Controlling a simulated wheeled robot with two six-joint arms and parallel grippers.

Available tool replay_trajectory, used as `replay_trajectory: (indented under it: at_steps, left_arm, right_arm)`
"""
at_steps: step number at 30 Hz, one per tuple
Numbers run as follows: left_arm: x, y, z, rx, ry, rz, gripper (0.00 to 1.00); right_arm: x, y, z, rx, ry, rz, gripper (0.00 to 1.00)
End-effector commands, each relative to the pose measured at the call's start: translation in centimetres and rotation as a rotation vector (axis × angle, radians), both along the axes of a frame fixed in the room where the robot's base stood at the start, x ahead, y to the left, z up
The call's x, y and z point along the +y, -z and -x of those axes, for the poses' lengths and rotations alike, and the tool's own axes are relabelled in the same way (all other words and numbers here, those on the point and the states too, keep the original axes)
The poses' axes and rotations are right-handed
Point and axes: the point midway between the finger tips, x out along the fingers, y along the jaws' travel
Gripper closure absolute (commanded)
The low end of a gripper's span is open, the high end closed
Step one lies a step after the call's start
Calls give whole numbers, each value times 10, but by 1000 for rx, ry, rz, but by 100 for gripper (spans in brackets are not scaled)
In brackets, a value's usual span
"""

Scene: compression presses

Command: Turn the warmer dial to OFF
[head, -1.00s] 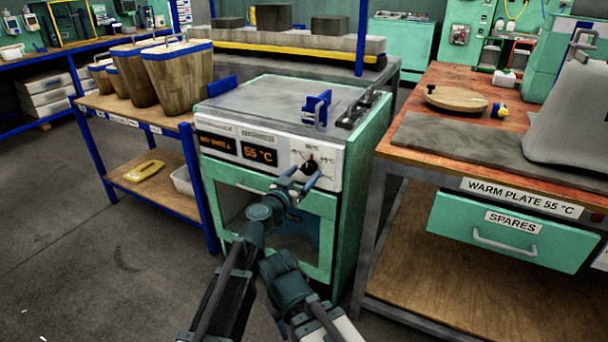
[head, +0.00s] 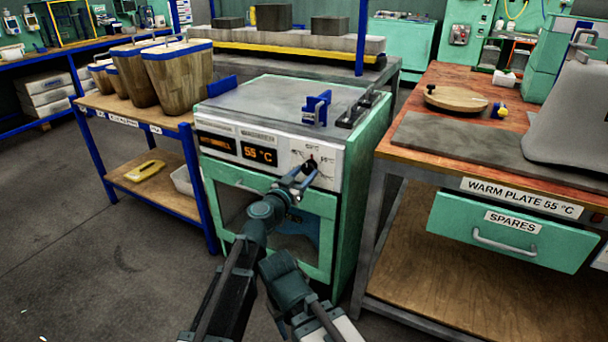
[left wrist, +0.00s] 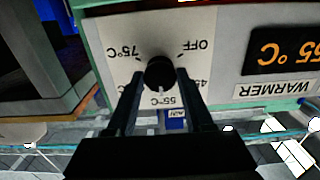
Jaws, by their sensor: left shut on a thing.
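The warmer dial (head: 309,164) is a round black knob on the white front panel of the green warmer (head: 352,200). In the left wrist view, which is upside down, the dial (left wrist: 158,72) has OFF, 45°C, 55°C and 75°C printed around it. A pale mark on the dial points toward 55°C. My left gripper (head: 302,176) is at the dial, its two fingers (left wrist: 158,80) shut on either side of it. The fingers and wrist hide part of the panel. My right gripper is out of view.
The warmer's display (head: 257,153) reads 55 °C. A blue bracket (head: 316,108) stands on the warmer's top. A shelf with wooden buckets (head: 183,80) is close on the left. A bench with a warm plate (head: 440,140) and a spares drawer (head: 512,234) is close on the right.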

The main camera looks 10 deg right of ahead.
Motion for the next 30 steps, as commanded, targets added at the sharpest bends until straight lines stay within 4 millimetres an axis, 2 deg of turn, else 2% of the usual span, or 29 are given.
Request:
replay_trajectory:
  at_steps: [11, 30]
  left_arm:
    - [0, 0, 0, 97, 0, 124, 100]
    - [-1, -1, 1, 468, -1, 597, 100]
  right_arm:
    - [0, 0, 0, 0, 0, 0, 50]
    - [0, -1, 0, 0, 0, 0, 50]
